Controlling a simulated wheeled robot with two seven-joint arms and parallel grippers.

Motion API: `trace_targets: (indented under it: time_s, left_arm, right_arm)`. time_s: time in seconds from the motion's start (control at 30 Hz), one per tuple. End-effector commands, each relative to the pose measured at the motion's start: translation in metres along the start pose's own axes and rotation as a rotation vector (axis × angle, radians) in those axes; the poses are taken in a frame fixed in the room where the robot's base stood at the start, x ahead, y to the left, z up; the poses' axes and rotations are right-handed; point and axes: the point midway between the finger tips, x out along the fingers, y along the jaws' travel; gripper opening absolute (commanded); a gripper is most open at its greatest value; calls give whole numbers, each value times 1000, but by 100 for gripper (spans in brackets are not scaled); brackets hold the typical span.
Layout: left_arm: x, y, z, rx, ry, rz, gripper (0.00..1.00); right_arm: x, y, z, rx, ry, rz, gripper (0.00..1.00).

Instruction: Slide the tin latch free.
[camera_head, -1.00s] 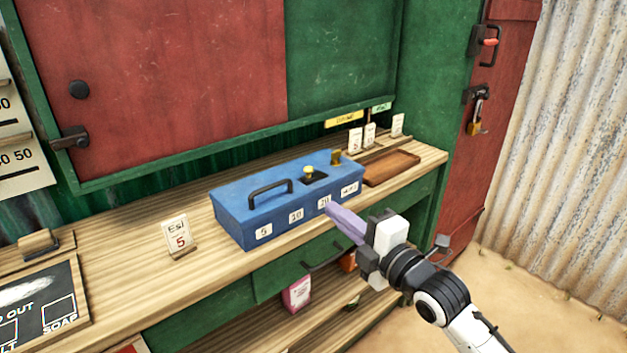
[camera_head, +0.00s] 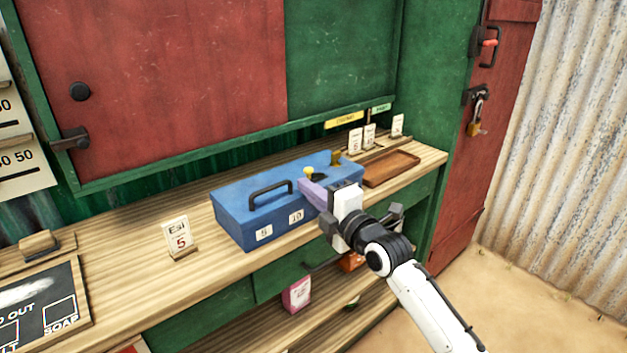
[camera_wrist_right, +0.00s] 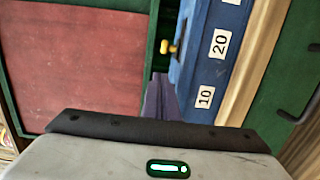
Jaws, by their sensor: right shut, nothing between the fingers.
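The blue tin (camera_head: 235,215) stands on the wooden counter, lid down, with a dark handle on top and number labels on its front. Its latch has a yellow knob (camera_head: 309,172) on a dark plate on the lid, partly hidden by my gripper. The knob also shows in the right wrist view (camera_wrist_right: 168,47). My right gripper (camera_head: 308,187) is shut and empty, its purple fingers over the tin's front top edge, close to the knob. In the wrist view the fingertips (camera_wrist_right: 160,80) are just short of the knob; I cannot tell whether they touch. My left gripper is not in view.
A brass piece (camera_head: 337,158) stands on the tin's back right. A card reading 5 (camera_head: 178,238) stands left. Counter between is clear.

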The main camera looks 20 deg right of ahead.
Motion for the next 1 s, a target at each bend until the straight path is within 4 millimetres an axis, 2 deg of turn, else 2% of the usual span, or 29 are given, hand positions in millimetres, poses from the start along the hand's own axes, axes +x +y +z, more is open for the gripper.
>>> trace_targets:
  time_s: [0.1,0.3,0.7,0.9,1.0]
  left_arm:
    - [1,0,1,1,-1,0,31]
    - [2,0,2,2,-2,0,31]
    - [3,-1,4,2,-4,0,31]
    - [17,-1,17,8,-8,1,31]
    - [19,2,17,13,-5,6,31]
  right_arm:
    - [12,0,17,-2,-4,-1,0]
    - [23,0,27,-2,-2,0,0]
    - [24,-1,30,-3,-2,0,0]
    - [27,-5,51,-10,-2,1,0]
    - [27,-4,60,-7,-3,0,0]
